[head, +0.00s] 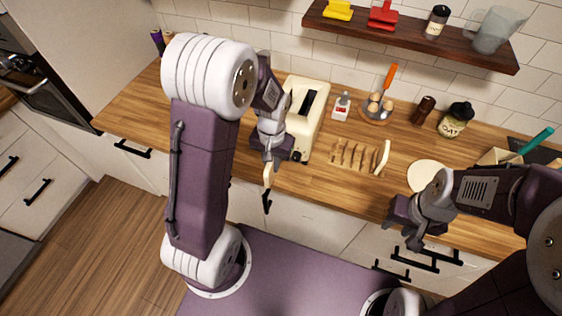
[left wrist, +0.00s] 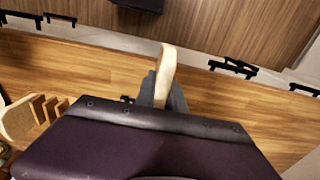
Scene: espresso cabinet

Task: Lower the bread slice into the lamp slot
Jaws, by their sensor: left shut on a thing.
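My left gripper (head: 270,163) is shut on a pale bread slice (head: 268,175), which hangs below it near the counter's front edge. In the left wrist view the bread slice (left wrist: 168,66) stands out from between the fingers (left wrist: 163,95), seen nearly edge-on. The cream toaster (head: 311,118) stands on the counter, just behind and right of my left gripper. A dark slot shows in its top; my arm hides part of its left side. I cannot make out a lamp on it. My right gripper (head: 412,236) is at the lower right, away from the toaster; its finger gap is unclear.
A wooden rack (head: 355,156) with an upright bread slice (head: 383,157) at its right end stands right of the toaster. A round pale plate (head: 425,176) lies further right. A shelf (head: 420,40) hangs above.

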